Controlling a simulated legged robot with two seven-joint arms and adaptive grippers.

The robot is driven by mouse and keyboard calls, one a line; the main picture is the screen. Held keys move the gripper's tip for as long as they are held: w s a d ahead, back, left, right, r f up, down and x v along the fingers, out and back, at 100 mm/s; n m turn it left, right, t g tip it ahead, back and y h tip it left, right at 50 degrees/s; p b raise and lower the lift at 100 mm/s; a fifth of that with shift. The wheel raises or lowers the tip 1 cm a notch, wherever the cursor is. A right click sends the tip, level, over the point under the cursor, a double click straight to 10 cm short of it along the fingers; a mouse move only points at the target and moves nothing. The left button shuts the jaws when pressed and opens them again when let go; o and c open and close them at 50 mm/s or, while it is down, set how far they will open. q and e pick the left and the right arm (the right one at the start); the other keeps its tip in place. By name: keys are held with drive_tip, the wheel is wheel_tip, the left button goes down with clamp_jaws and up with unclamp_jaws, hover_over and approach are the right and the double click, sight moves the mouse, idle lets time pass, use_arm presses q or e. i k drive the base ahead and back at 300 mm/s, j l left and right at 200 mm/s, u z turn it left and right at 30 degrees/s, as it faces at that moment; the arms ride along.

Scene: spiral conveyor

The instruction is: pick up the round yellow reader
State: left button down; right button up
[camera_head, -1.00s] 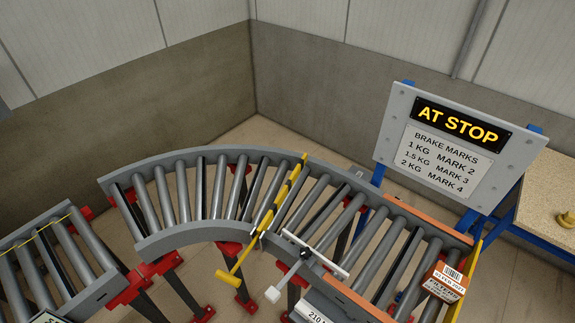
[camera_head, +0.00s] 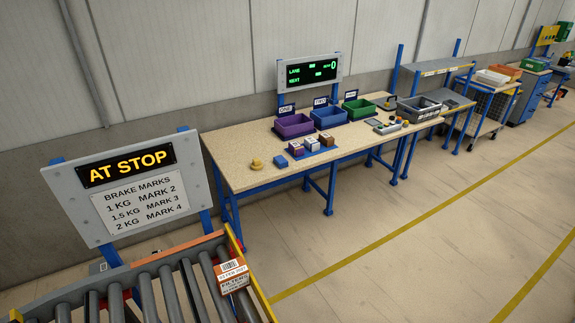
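A small round yellow thing (camera_head: 255,164), which looks like the round yellow reader, sits on the near left part of the wooden-topped table (camera_head: 235,178). It is small in the view, so its details cannot be made out. A small blue block (camera_head: 282,161) lies just to its right. Neither of my grippers shows in the head view.
Purple (camera_head: 294,125), blue (camera_head: 328,117) and green (camera_head: 359,108) bins stand at the table's back, with small boxes in front. The roller conveyor (camera_head: 150,295) bears an orange-white box (camera_head: 232,276) at its end. The AT STOP sign (camera_head: 131,187) stands left of the table. Open floor lies right.

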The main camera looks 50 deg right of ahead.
sight(256, 164)
drive_tip(key=z, duration=1.5)
